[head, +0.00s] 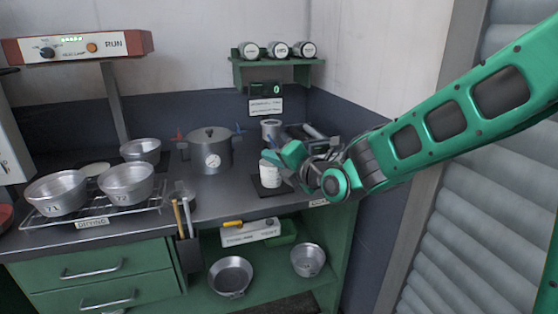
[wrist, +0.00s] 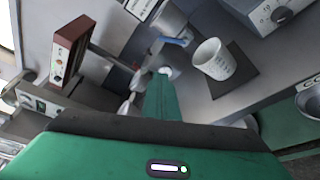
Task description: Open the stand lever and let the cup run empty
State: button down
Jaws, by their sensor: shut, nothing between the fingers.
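The stand's grey metal cup (head: 271,128) is at the back right of the bench, and part of it shows at the top of the wrist view (wrist: 170,20). A blue lever (wrist: 174,42) sticks out below the cup. A white beaker with markings (wrist: 215,60) stands upright on a black mat (wrist: 234,80) below the cup; it also shows in the head view (head: 268,175). My gripper (head: 287,155) is shut and empty, beside the lever and above the beaker; I cannot tell whether it touches the lever. The cup's contents are hidden.
Several metal pans sit on and behind the drying rack (head: 97,206) at the left. A small shelf (head: 279,62) with several jars hangs above. The bench front between rack and mat is mostly clear.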

aim_at(272, 141)
jog(key=w, duration=0.6)
jog(key=shift+w+r, duration=0.2)
jog(key=shift+r, duration=0.25)
jog(key=shift+a, duration=0.2)
